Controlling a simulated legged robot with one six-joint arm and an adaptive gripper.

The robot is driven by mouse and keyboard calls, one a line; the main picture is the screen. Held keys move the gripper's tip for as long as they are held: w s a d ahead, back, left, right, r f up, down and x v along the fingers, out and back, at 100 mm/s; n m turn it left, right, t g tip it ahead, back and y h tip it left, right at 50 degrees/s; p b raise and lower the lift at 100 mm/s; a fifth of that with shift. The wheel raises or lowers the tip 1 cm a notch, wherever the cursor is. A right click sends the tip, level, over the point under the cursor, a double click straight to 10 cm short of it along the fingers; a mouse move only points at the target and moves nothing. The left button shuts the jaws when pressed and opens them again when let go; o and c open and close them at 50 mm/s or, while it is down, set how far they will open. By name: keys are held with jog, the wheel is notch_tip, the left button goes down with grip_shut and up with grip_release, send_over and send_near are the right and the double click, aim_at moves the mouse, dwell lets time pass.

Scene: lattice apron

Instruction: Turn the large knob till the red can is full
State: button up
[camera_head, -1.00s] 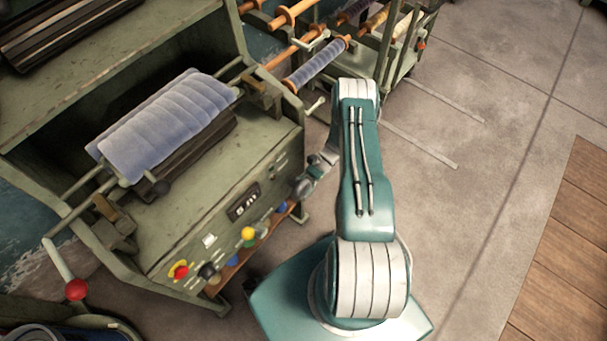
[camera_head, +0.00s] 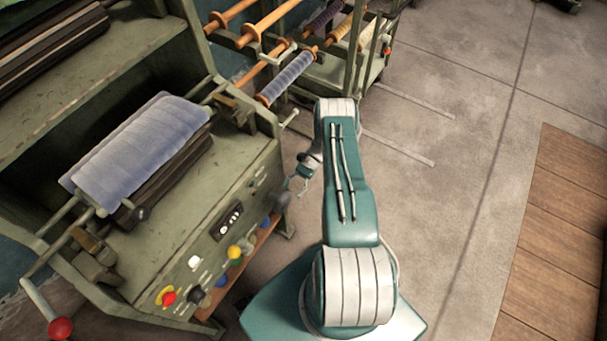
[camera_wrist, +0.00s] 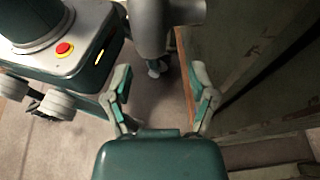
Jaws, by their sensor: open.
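Several knobs and buttons sit along the front panel (camera_head: 215,262) of the green machine, among them a yellow knob (camera_head: 235,251), a black knob (camera_head: 196,296), a red button (camera_head: 169,297) and a small dark counter (camera_head: 231,220). I cannot tell which one is the large knob. No red can shows in any view. My gripper (camera_head: 301,184) is to the right of the panel's far end, partly behind my arm. In the wrist view my gripper (camera_wrist: 161,84) is open and empty, with floor between its fingers.
A blue-grey cloth roll (camera_head: 138,150) lies on top of the machine. A red ball-ended lever (camera_head: 60,327) sticks out at lower left. A rack of spools (camera_head: 330,45) stands at the back. Bare concrete floor (camera_head: 450,140) and wooden planks (camera_head: 560,230) lie to the right.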

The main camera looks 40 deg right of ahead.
jog(key=w+d, duration=0.2)
jog(key=d, duration=0.4)
jog(key=shift+d, duration=0.15)
dwell(0.5)
jog(key=shift+w, duration=0.1)
